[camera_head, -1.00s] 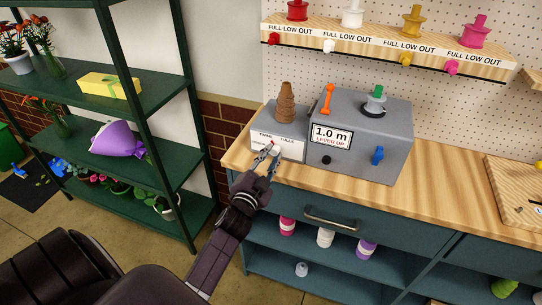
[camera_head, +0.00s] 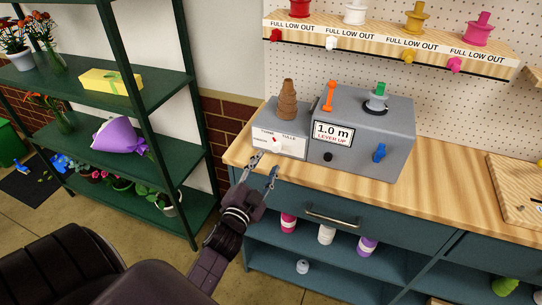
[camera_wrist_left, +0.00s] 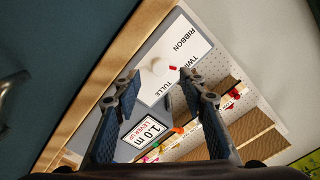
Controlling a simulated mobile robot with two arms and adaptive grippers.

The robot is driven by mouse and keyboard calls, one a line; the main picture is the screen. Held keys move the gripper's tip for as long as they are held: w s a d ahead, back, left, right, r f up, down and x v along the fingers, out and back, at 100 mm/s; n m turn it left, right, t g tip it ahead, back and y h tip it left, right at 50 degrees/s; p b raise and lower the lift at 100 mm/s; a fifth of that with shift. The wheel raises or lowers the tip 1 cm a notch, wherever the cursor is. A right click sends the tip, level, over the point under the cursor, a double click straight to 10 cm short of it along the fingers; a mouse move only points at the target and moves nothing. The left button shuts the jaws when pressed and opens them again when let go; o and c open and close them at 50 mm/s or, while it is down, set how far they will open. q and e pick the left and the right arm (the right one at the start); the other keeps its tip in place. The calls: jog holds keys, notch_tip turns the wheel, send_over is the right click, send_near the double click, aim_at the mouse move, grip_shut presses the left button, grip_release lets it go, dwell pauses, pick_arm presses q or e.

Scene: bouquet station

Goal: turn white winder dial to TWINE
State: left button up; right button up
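The white winder dial (camera_head: 276,145) is on the pale label panel (camera_head: 292,152) at the winder's left front. It also shows in the left wrist view (camera_wrist_left: 158,67), between the fingertips in the picture. Its red mark (camera_wrist_left: 173,67) points toward the TWINE label, of which part is covered by a finger. RIBBON and TULLE lie to either side. My left gripper (camera_head: 263,167) is open and empty, in front of the panel and apart from the dial; its fingers also show in the wrist view (camera_wrist_left: 159,80). My right gripper is not in view.
The grey winder (camera_head: 385,128) has an orange lever (camera_head: 330,97), a blue knob (camera_head: 379,153) and a 1.0 m display (camera_head: 331,133). A brown stacked cone (camera_head: 288,101) stands on its left. A green shelf (camera_head: 160,150) stands left.

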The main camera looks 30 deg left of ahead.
pick_arm(q)
jog(key=v, duration=0.6)
dwell(0.4)
jog(key=s+d+f+n+g+h, duration=0.1)
jog(key=s+d+f+g, duration=0.2)
jog(key=f, duration=0.9)
jog(key=s+d+f+g+h, duration=0.2)
jog(key=s+d+f, duration=0.1)
jog(key=f, duration=0.9)
jog(key=s+d+f+n+g+h, duration=0.1)
jog(key=s+d+f+g, duration=0.25)
jog(key=f, duration=0.85)
jog(key=s+f+g, duration=0.2)
jog(key=s+f, duration=0.4)
jog(key=s, duration=0.4)
jog(key=s+d+f+n+g, duration=0.1)
jog(key=s+f+g, duration=0.2)
jog(key=s+f, duration=0.3)
jog(key=s+f+g, duration=0.3)
jog(key=s+f, duration=0.4)
jog(key=s, duration=0.8)
jog(key=shift+d+n, duration=0.4)
jog(key=shift+c, duration=0.5)
